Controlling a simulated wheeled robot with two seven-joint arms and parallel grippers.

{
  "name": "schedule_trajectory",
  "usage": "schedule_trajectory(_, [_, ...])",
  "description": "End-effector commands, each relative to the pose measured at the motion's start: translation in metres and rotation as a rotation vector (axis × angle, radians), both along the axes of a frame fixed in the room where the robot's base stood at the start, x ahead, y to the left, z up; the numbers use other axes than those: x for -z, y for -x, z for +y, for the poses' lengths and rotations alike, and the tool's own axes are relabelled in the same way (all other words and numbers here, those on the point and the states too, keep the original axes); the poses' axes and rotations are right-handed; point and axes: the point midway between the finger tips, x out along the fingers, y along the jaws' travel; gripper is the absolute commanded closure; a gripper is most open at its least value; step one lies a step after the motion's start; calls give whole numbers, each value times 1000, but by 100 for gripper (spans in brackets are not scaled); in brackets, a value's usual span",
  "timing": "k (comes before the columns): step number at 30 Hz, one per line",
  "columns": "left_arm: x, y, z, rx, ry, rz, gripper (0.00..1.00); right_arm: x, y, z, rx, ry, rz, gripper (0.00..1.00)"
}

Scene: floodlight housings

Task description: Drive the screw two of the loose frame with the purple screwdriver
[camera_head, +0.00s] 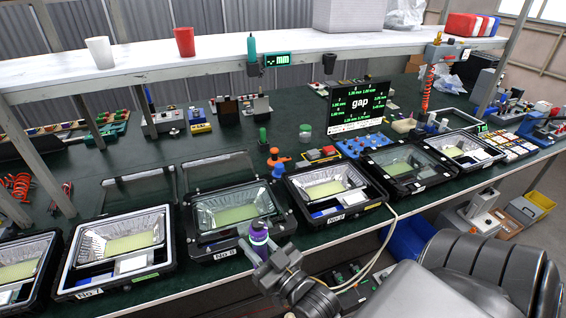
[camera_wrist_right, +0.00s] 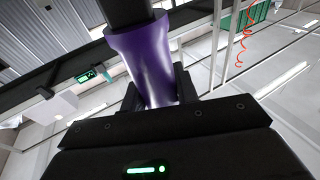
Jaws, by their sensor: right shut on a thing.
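My right gripper (camera_head: 262,247) is shut on the purple screwdriver (camera_head: 258,232) near the front right corner of a black floodlight housing (camera_head: 222,242) labelled No 8. In the right wrist view the purple handle (camera_wrist_right: 145,55) sits between the fingers, with a dark part beyond it. The screwdriver's tip and any screw under it are hidden in the head view. Which frame is the loose one, and where its screw two is, I cannot tell. My left gripper is not in view.
More housings stand in a row, No 7 (camera_head: 118,252) to the left and No 9 (camera_head: 335,192) to the right. A blue-topped part (camera_head: 278,172) and an orange piece (camera_head: 277,158) are behind. A gap display (camera_head: 360,105) stands at the back. A pale cable (camera_head: 388,235) hangs in front.

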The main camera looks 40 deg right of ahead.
Motion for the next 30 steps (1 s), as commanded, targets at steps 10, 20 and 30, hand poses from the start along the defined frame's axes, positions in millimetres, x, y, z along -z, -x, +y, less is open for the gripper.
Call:
schedule_trajectory(10, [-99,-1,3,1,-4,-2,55,-50,-89,-111,-96,17,2,100])
schedule_trajectory(20, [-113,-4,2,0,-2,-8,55,-68,-112,-157,-96,16,-4,100])
schedule_trajectory(30, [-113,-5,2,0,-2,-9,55,-67,-112,-157,-95,15,-3,100])
